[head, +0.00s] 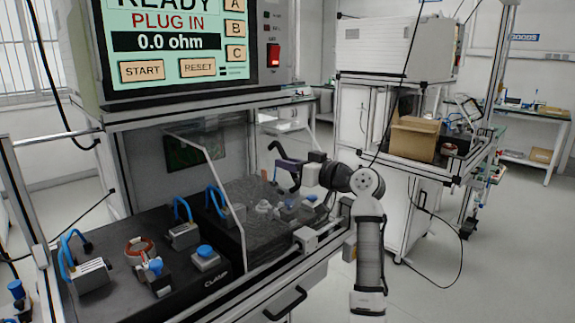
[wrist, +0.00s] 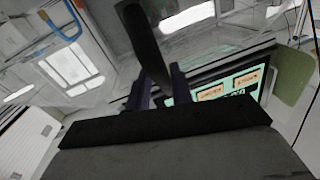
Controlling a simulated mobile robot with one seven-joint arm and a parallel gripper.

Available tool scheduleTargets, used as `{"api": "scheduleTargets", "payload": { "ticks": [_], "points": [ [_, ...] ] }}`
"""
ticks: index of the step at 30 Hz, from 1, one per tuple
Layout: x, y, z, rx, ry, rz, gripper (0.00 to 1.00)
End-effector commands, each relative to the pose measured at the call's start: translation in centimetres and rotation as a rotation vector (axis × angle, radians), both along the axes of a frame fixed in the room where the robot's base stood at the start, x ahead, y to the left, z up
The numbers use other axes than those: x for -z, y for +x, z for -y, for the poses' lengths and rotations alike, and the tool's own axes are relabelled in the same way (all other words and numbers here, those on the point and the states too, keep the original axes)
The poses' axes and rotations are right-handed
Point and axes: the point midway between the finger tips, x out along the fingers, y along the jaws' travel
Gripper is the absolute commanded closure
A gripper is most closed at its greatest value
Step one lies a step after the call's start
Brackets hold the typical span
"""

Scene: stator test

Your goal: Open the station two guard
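The station two guard (head: 227,212) is a clear hood with a pale edge over the right half of the dark bench. I cannot tell whether it is fully down. A black curved handle (head: 277,150) shows at its upper front. My gripper (head: 290,168) is at this handle, reaching in from the right. In the wrist view the handle (wrist: 143,42) runs down between the two dark purple fingers of my gripper (wrist: 162,92), with no clear gap on either side. The fingertips are partly hidden behind the handle.
The tester screen (head: 180,40) reads PLUG IN and 0.0 ohm above the bench. Blue-handled clamps (head: 183,232) and a copper-coloured ring (head: 139,248) stand on the bench's left half. A cart with a cardboard box (head: 412,138) stands behind my arm. The floor at right is clear.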

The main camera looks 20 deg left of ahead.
Motion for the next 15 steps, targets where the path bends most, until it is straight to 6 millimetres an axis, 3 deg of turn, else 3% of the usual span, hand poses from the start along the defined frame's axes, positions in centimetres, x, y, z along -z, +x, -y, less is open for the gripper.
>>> {"api": "scheduleTargets", "payload": {
  "ticks": [15],
  "points": [
    [0.07, -0.22, 0.54, -0.002, 0.0, 0.0, 0.78]
  ]
}}
